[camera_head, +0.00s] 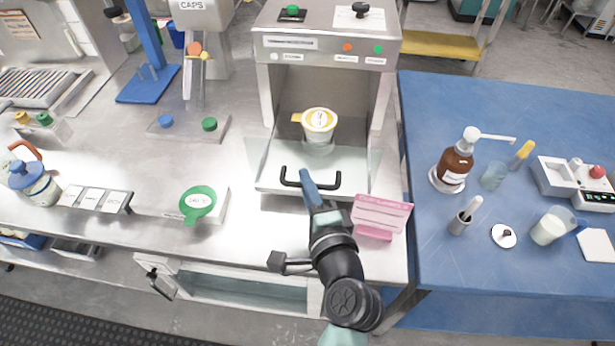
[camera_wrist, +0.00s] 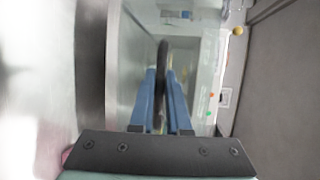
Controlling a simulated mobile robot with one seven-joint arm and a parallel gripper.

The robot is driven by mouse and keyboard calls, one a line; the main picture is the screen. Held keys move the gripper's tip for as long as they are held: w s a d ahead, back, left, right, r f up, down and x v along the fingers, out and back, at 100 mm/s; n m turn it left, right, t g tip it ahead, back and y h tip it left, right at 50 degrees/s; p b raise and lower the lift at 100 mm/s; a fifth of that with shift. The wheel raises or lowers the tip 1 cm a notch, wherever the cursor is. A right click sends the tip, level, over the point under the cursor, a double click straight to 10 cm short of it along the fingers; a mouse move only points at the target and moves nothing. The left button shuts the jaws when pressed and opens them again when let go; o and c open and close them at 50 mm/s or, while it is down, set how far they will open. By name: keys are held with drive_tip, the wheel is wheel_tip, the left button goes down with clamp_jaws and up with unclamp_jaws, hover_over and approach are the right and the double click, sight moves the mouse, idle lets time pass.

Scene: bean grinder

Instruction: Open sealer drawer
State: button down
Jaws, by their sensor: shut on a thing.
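The sealer (camera_head: 328,45) is a steel cabinet at the back middle of the counter in the head view. Its drawer (camera_head: 270,180) is a pale tray that sticks out from the opening, with a cup (camera_head: 319,123) in a holder on it. The black drawer handle (camera_head: 331,184) runs along the tray's front. My gripper (camera_head: 306,178) reaches the handle from the front, its blue fingers at the handle's middle. In the wrist view, the blue fingers (camera_wrist: 161,90) are shut on the dark handle bar (camera_wrist: 162,60), one on each side.
A pink card stand (camera_head: 381,214) stands just right of my arm. A green round tool (camera_head: 198,202) lies left of the drawer. An open compartment (camera_head: 240,285) is under the counter front. A blue table (camera_head: 500,120) with bottles and instruments is at right.

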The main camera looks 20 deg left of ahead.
drive_tip(key=shift+s+d, duration=0.1)
drive_tip(key=shift+s, duration=0.2)
drive_tip(key=c, duration=1.2)
unclamp_jaws()
drive_tip(key=shift+o, duration=0.2)
drive_tip(key=b+v, duration=0.1)
drive_tip(key=v, duration=1.2)
drive_tip(key=shift+w+r, duration=0.15)
